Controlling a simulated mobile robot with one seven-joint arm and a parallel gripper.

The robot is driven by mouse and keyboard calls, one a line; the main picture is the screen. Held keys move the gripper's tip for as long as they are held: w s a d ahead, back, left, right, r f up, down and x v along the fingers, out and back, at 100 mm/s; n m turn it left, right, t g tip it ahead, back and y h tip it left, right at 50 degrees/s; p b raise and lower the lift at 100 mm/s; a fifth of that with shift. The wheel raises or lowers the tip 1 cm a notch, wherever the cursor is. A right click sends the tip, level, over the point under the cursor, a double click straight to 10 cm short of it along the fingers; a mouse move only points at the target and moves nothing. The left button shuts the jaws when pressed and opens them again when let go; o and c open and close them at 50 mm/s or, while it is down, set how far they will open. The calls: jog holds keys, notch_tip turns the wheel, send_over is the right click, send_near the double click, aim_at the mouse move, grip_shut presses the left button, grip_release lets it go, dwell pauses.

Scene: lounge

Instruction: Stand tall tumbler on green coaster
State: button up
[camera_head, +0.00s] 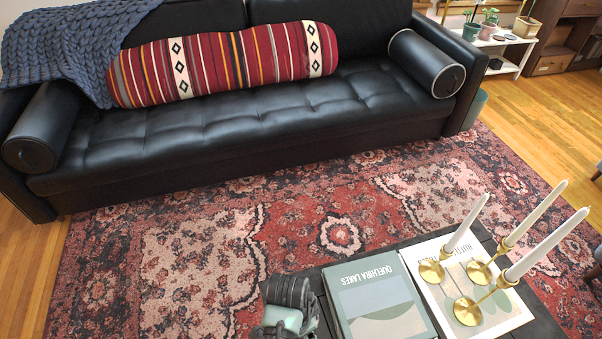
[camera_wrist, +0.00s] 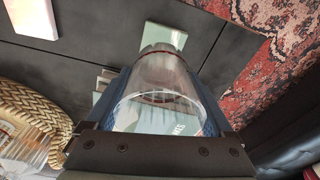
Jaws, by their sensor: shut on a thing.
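The tall clear tumbler (camera_wrist: 160,98) is between the two fingers of my gripper (camera_wrist: 158,78) in the wrist view, with its round rim toward the camera. My gripper is shut on it. A pale green square (camera_wrist: 165,36), which looks like the green coaster, lies on the dark table beyond the tumbler's far end. The tumbler hides part of it, and I cannot tell the height gap between them. In the head view my gripper (camera_head: 288,312) is at the bottom edge. A pale green patch shows there, but the tumbler is hard to make out.
On the dark table (camera_head: 490,238), a green book (camera_head: 378,305) and a pale book (camera_head: 505,312) lie right of my gripper, with a gold candle holder (camera_head: 467,311) and white candles on the pale one. A woven basket (camera_wrist: 30,105) is left in the wrist view. A black sofa (camera_head: 220,130) stands behind.

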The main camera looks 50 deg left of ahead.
jog(key=shift+w+f+b, duration=0.1)
jog(key=shift+f+b, duration=0.75)
jog(key=shift+f, duration=2.05)
jog(key=shift+f, duration=0.2)
jog(key=o, duration=1.4)
jog(key=r+p, duration=0.1)
jog(key=r, duration=0.3)
jog(key=s+r+p, duration=0.1)
jog(key=r, duration=0.3)
jog(key=r+p, duration=0.2)
jog(key=r, duration=0.2)
jog(key=shift+s+a+r, duration=0.15)
jog(key=shift+s, duration=0.1)
